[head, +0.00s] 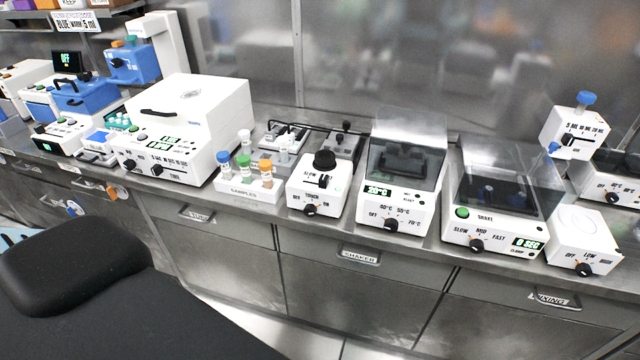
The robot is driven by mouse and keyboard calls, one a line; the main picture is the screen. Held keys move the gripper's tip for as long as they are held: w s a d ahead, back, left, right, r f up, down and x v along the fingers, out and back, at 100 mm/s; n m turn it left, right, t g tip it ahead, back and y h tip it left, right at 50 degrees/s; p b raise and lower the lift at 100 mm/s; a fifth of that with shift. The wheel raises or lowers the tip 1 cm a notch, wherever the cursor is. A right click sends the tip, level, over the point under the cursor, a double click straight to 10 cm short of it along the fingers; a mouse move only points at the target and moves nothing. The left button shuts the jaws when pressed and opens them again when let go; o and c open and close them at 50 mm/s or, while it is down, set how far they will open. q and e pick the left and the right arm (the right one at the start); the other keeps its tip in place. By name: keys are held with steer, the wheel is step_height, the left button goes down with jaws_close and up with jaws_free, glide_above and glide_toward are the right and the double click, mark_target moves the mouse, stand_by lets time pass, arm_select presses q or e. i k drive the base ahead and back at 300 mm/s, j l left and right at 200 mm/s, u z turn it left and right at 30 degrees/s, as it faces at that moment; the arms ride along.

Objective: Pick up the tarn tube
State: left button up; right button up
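A white rack marked SAMPLES (240,193) stands on the bench left of the middle. Several upright capped tubes stand in it. The front row has a blue-capped tube (223,160), a green-capped tube (243,163) and an orange-capped tube (265,168). Any names on the tubes are too small to read, so I cannot tell which is the tarn tube. Neither of my grippers is in view.
A large white machine (190,115) stands close left of the rack. A small mixer with a black top (320,185) stands close right, then a heater (400,185) and a shaker (500,205). A black shape fills the lower left.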

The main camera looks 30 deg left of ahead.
mark_target(245, 172)
steer(key=i+j+u, duration=0.1)
steer(key=u, duration=1.35)
